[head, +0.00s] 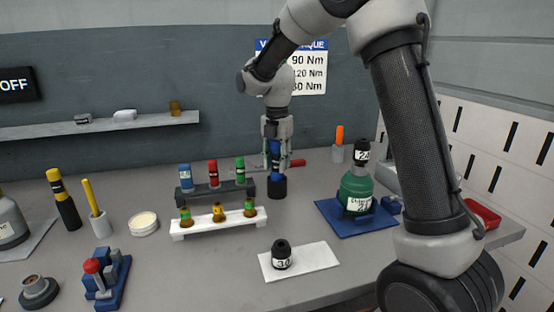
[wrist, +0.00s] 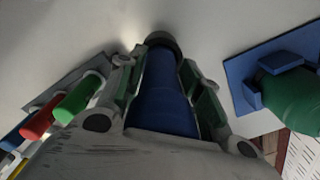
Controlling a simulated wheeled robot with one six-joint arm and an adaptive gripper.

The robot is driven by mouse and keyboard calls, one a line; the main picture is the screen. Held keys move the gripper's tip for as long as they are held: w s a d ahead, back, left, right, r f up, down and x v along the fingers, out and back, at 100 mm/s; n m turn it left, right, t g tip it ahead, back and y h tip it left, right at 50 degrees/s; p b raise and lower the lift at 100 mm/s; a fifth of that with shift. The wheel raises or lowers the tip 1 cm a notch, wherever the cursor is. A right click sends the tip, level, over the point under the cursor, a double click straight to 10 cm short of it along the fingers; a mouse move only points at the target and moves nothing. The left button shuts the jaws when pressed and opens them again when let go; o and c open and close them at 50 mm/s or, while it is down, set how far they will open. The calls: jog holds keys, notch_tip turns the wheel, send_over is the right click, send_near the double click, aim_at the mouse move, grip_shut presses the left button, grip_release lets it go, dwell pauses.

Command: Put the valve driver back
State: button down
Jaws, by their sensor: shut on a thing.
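The valve driver (head: 275,149) is an upright blue cylinder between the fingers of my gripper (head: 276,160) in the head view. In the wrist view the blue driver (wrist: 160,95) lies between the two green-padded fingers, which are shut on it. Its lower end meets a short black round piece (head: 277,188) at table level. I cannot tell whether that piece is a separate holder or part of the driver. The fingers hide part of the driver's sides.
Left of my gripper is a dark rack (head: 216,193) with blue, red and green cylinders, and a white rack (head: 212,228) before it. A green bottle (head: 356,190) stands on a blue mat to the right. A black piece marked 30 (head: 282,257) sits on a white mat in front.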

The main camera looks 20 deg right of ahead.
aim_at(277, 147)
jog(key=shift+f, duration=0.85)
jog(key=c, duration=0.9)
grip_release()
jog(key=shift+r, duration=0.1)
jog(key=shift+r, duration=2.9)
